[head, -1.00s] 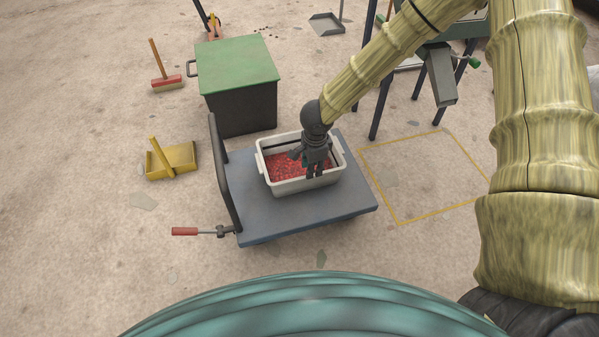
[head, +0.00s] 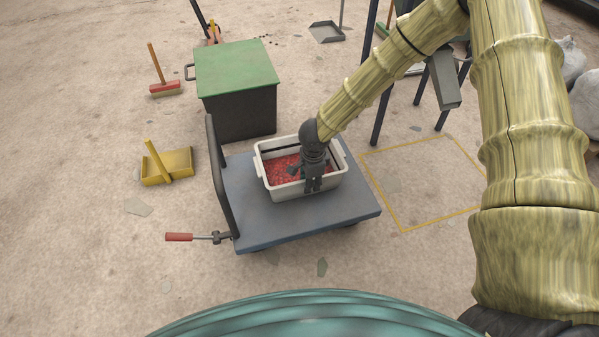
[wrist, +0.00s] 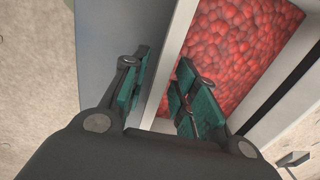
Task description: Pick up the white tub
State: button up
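The white tub (head: 283,194) is full of small red pieces and stands on a blue-grey cart deck. My gripper (head: 312,188) is at the tub's near wall, right of its middle, pointing down. In the wrist view my gripper (wrist: 164,84) is open, with its green-padded fingers on either side of the tub's white wall (wrist: 176,50). One finger is outside over the deck and the other is inside above the red pieces (wrist: 235,45). Gaps show between pads and wall; I cannot tell whether either touches it.
The cart (head: 270,231) has an upright dark handle at its left and a red-gripped lever (head: 180,237). A green-lidded bin (head: 238,66) stands behind. A yellow dustpan (head: 170,166) lies left. A yellow-outlined floor square (head: 425,180) at right is empty.

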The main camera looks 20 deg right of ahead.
aim_at(308, 195)
jog(key=shift+w+f+b, duration=0.2)
jog(key=shift+f+b, duration=0.5)
jog(key=shift+f, duration=0.8)
grip_shut()
jog(key=shift+r, duration=0.15)
